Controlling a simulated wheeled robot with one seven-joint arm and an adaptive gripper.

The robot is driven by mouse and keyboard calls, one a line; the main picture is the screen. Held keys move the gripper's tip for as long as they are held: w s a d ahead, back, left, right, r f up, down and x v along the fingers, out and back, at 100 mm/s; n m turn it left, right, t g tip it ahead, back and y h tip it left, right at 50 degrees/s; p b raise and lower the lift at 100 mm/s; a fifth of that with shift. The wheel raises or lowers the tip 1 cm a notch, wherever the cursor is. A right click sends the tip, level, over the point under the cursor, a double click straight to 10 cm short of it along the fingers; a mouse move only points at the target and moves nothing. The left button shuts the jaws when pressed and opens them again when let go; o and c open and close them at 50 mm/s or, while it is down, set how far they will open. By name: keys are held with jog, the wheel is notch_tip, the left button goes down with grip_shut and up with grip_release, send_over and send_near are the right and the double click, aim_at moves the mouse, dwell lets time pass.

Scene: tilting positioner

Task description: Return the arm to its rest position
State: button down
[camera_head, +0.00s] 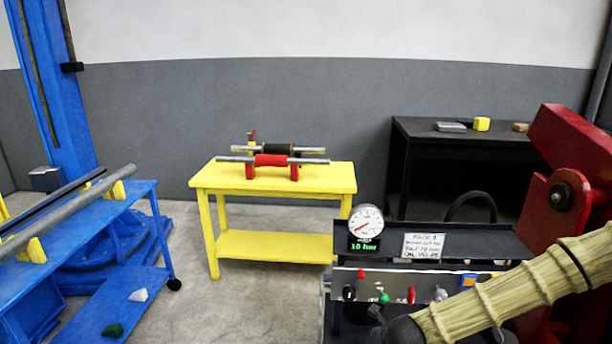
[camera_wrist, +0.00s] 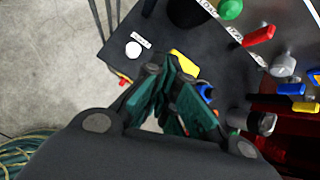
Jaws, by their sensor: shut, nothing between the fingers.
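My gripper (camera_wrist: 172,98) shows in the wrist view with its dark teal fingers drawn together and nothing between them. It is over the dark control stand, with a yellow part and a blue ring partly hidden behind the fingers. In the head view, my arm in its beige ribbed sleeve (camera_head: 520,292) reaches in from the lower right, in front of the stand. Its dark end is cut off by the bottom edge, and the fingers cannot be made out there.
A control panel (camera_head: 395,279) has a green knob (camera_wrist: 229,8), a red lever (camera_wrist: 258,36) and a silver knob (camera_wrist: 284,66). A gauge (camera_head: 366,222) stands above it. A red machine (camera_head: 570,150) is close at right. A yellow table (camera_head: 330,180) and blue bench (camera_head: 140,188) stand left.

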jog(key=s+a+f+n+g+y, duration=0.1)
jog(key=s+a+f+n+g, duration=0.1)
jog(key=s+f+n, duration=0.6)
jog(key=s+a+f+n+g, duration=0.2)
jog(key=s+a+f+n, duration=0.1)
jog(key=s+f+n, duration=0.55)
jog(key=s+d+f+n+g, duration=0.1)
jog(key=s+d+n, duration=0.2)
jog(key=s+n, duration=0.5)
jog(key=s+d+f+n+g+h, duration=0.1)
jog(key=s+d+n+g, duration=0.1)
jog(key=s+n, duration=0.6)
jog(key=s+d, duration=0.1)
jog(key=s, duration=0.3)
jog(key=shift+s+f+g, duration=0.2)
jog(key=shift+f+g, duration=0.1)
jog(key=shift+d, duration=0.1)
